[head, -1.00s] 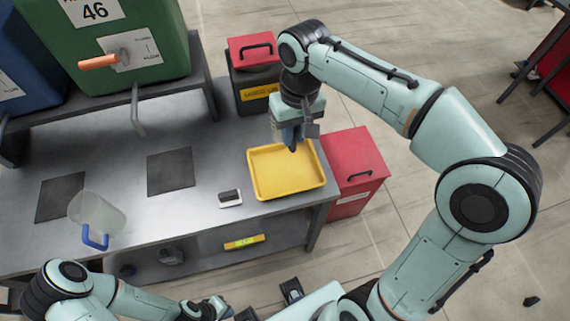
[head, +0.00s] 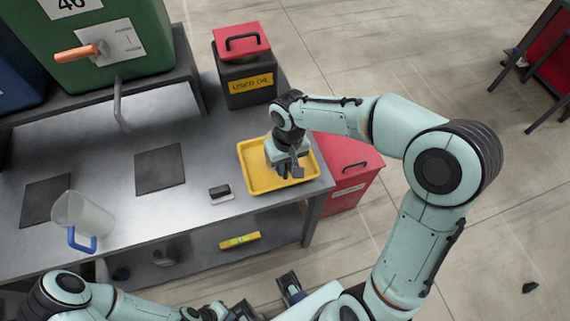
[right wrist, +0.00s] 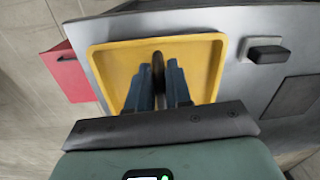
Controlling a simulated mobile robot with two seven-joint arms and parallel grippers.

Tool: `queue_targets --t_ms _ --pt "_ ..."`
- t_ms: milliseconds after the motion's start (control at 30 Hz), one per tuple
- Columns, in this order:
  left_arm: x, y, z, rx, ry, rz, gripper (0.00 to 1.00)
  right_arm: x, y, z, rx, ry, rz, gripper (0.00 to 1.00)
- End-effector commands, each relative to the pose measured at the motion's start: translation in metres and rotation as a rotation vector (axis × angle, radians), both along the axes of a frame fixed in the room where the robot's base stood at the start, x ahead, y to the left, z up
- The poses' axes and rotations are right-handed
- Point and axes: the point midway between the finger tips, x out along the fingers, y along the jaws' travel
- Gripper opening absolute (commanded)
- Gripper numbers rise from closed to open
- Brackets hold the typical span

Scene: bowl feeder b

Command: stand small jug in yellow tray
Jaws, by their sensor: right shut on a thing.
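A clear jug (head: 88,212) with a blue handle stands on the left of the bench in the head view. The yellow tray (head: 254,183) lies at the bench's right end; it also shows in the right wrist view (right wrist: 108,68). My right gripper (head: 285,170) points down over the tray. Its fingers (right wrist: 162,80) are shut on a narrow dark thing (right wrist: 158,68). Most of that thing is hidden, so I cannot tell whether it is the small jug or whether it touches the tray. My left gripper (head: 222,313) is low at the bottom edge, its jaws unclear.
A used oil can (head: 247,80) with a red lid stands behind the tray. A red bin (head: 350,170) is right of the bench. A dark block (head: 220,193) lies left of the tray. A green container (head: 110,40) stands on the back shelf.

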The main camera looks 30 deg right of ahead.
Motion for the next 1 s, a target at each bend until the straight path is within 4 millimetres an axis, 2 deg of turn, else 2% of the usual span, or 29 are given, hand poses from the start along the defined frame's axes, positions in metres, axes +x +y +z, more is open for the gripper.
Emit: queue_targets --t_ms 367,400,467,500,800,1000 --pt "-0.001 0.000 -0.003 0.000 0.001 0.000 0.00 0.000 0.000 -0.004 0.000 -0.001 0.000 0.00" --pt "-0.001 0.000 -0.004 0.000 0.001 0.000 0.00 0.000 0.000 -0.005 0.000 -0.001 0.000 0.23" --pt "-0.001 0.000 -0.003 0.000 0.001 0.000 0.00 0.000 0.000 -0.004 0.000 -0.001 0.000 0.42" --pt "-0.001 0.000 -0.003 0.000 0.001 0.000 0.00 0.000 0.000 -0.004 0.000 -0.001 0.000 0.45" --pt "0.000 0.000 -0.001 0.000 0.000 0.000 0.00 0.000 0.000 -0.002 0.000 -0.001 0.000 0.45" --pt "0.002 0.000 0.004 0.000 -0.002 0.000 0.00 0.001 -0.002 0.024 -0.001 -0.006 -0.001 0.45"
